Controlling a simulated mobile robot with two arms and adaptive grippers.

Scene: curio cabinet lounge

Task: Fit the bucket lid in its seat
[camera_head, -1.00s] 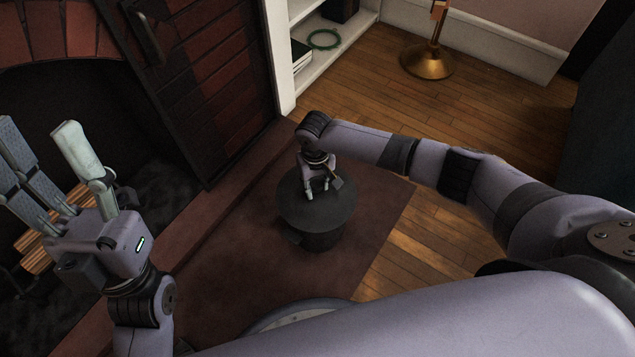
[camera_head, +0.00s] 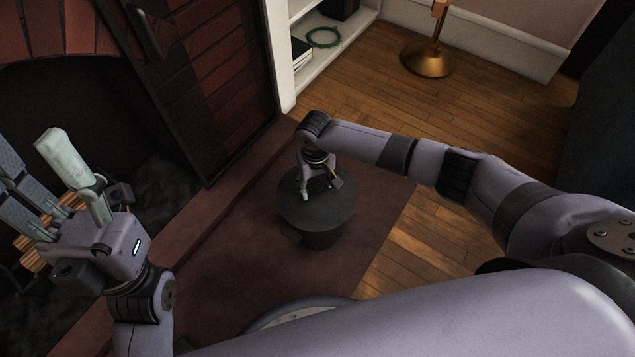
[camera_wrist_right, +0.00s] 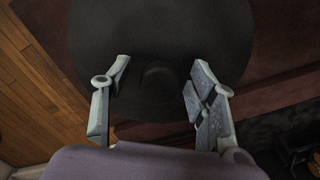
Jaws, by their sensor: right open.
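My right gripper (camera_head: 312,190) is low over the lid. In the right wrist view the lid (camera_wrist_right: 160,25) fills the upper middle, with a small round knob (camera_wrist_right: 158,76) at its centre. The right fingers (camera_wrist_right: 158,82) are open, one on each side of the knob and apart from it. My left gripper (camera_head: 50,185) is open and empty by the fireplace, away from the bucket.
A brick fireplace with a dark opening (camera_head: 60,110) is at the left, with logs (camera_head: 35,255) inside. White shelves (camera_head: 335,50) and a brass lamp base (camera_head: 427,60) stand at the back.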

